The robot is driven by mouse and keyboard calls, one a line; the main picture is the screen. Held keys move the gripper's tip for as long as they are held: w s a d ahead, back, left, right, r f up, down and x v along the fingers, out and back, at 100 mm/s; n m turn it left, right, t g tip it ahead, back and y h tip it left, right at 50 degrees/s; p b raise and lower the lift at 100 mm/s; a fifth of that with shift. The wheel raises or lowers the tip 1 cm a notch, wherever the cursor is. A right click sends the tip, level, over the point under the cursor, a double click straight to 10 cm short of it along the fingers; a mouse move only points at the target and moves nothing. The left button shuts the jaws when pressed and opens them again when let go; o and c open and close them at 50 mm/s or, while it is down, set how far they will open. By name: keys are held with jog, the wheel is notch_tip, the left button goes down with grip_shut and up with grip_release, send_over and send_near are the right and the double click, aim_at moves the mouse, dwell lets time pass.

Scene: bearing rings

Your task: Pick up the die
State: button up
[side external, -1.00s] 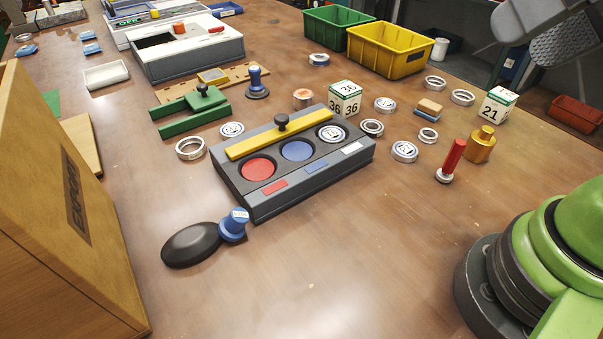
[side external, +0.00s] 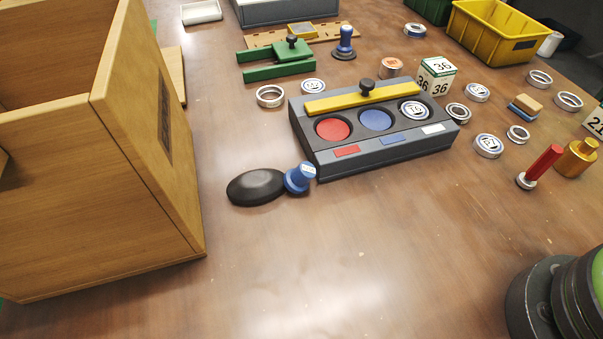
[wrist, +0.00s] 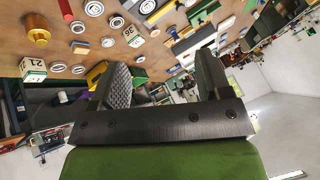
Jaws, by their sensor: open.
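A white cube with a green edge and the number 36 on its faces (side external: 437,76) stands on the table behind the right end of the grey sorting block. It also shows in the wrist view (wrist: 133,36). A second similar cube marked 21 (side external: 596,122) is cut off at the right edge of the side view, and shows at the left in the wrist view (wrist: 33,68). I cannot tell which cube is the die. My gripper (wrist: 163,85) is open and empty, with both cubes well beyond its fingers. It is outside the side view.
The grey sorting block (side external: 390,145) has red, blue and ringed wells. Several metal rings (side external: 489,146), a gold cylinder (side external: 577,158) and a red-handled tool (side external: 541,165) lie around the cubes. A yellow bin (side external: 495,35) stands behind. A wooden box (side external: 90,215) fills the left.

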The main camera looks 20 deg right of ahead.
jog(key=shift+o, duration=0.3)
jog(key=m+g+h, duration=0.2)
jog(key=m+g, duration=0.3)
jog(key=m, duration=1)
send_over(304, 169)
jog(key=s, duration=0.2)
notch_tip(304, 169, down, 20)
jog(key=f, duration=0.3)
jog(key=w+f, duration=0.1)
jog(key=shift+a+f, duration=0.15)
jog(key=shift+f, duration=0.25)
jog(key=f, duration=0.1)
jog(key=w+f, duration=0.1)
jog(key=f, duration=0.3)
jog(key=shift+w+f, duration=0.2)
jog(key=shift+w, duration=0.05)
